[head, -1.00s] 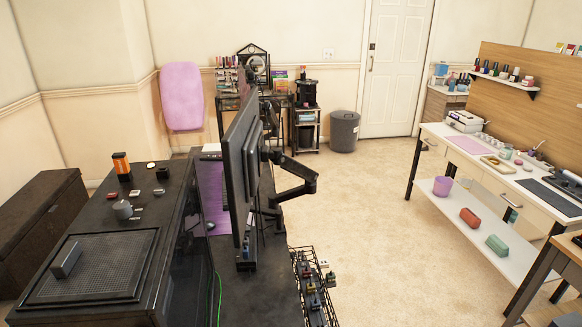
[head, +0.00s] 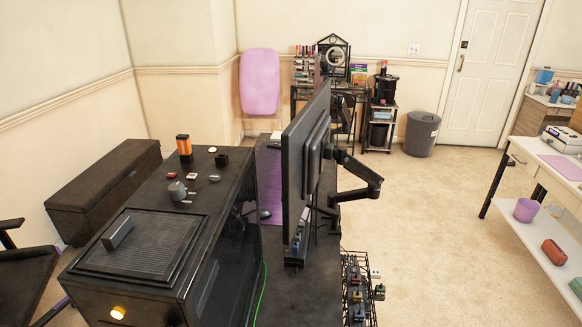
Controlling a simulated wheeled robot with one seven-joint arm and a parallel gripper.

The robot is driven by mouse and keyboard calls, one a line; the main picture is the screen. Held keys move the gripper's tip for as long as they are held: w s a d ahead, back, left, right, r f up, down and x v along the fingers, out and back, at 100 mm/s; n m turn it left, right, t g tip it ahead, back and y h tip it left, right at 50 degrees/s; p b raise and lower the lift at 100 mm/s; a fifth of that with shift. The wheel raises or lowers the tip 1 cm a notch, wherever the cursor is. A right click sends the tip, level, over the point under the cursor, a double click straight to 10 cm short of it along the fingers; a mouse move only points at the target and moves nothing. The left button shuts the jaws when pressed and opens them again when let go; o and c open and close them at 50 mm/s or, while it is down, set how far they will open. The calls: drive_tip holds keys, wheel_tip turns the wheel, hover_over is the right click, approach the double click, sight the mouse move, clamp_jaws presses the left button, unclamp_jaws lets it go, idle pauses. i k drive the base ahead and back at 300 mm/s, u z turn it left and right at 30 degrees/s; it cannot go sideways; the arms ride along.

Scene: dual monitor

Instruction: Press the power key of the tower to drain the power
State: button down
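The tower (head: 230,222) is a large black computer case with a dark glass side, standing at the left of the desk in the head view. A mesh panel (head: 165,232) covers the near part of its top, with a small dark grey block (head: 117,232) lying on it. A round, glowing orange key (head: 117,312) sits on the tower's near face, close to the bottom edge of the picture. I cannot tell for sure that it is the power key. Nothing touches it. My gripper is not in view.
Small items, including an orange-and-black canister (head: 184,148) and a grey pot (head: 177,191), stand on the tower's far top. A monitor (head: 306,165) on an arm stands right of it. A dark chair (head: 28,262) is at the left edge. Carpet at the right is open.

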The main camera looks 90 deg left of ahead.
sight(213, 177)
drive_tip(key=k, duration=1.6)
drive_tip(key=u, duration=2.5)
